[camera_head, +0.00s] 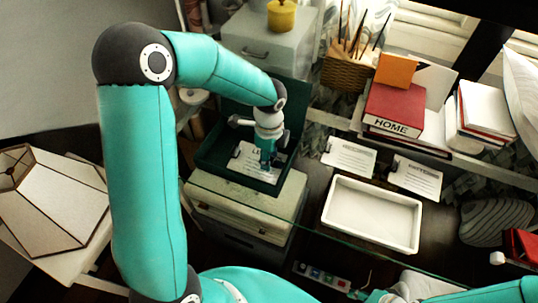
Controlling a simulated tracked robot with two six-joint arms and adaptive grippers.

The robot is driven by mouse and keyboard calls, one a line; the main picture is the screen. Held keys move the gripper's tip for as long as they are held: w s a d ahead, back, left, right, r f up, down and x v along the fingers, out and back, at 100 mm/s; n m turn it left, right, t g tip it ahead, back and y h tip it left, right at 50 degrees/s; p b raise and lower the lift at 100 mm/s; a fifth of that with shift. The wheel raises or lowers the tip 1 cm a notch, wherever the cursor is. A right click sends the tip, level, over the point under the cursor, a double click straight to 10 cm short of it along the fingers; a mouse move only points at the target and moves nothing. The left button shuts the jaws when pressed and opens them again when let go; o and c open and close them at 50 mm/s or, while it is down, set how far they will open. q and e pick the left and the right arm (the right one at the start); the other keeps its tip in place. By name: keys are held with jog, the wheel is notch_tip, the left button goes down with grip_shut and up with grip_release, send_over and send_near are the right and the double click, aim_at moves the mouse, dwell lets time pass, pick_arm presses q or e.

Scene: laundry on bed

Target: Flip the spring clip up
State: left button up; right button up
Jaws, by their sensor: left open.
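My left gripper (268,165) points down over a dark green open box, just above or at a white labelled sheet (247,168) inside it. Its fingers are small and partly merge with the dark background; it is open, and I see nothing held in it. A small dark piece (237,152) lies at the sheet's left edge; I cannot tell whether it is the spring clip. The gripper hides part of the sheet. My right arm (490,293) enters at the bottom right edge; its gripper end is low in the view and unclear.
The green box (210,160) sits on a pale case (225,203). To the right are a white tray (371,214), two labelled cards (349,157) and red books (394,109). A wicker basket (346,75) stands behind. A lampshade (50,195) is at the left.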

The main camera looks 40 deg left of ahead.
pick_arm(q)
jog(key=shift+c, duration=0.2)
grip_shut()
dwell(0.3)
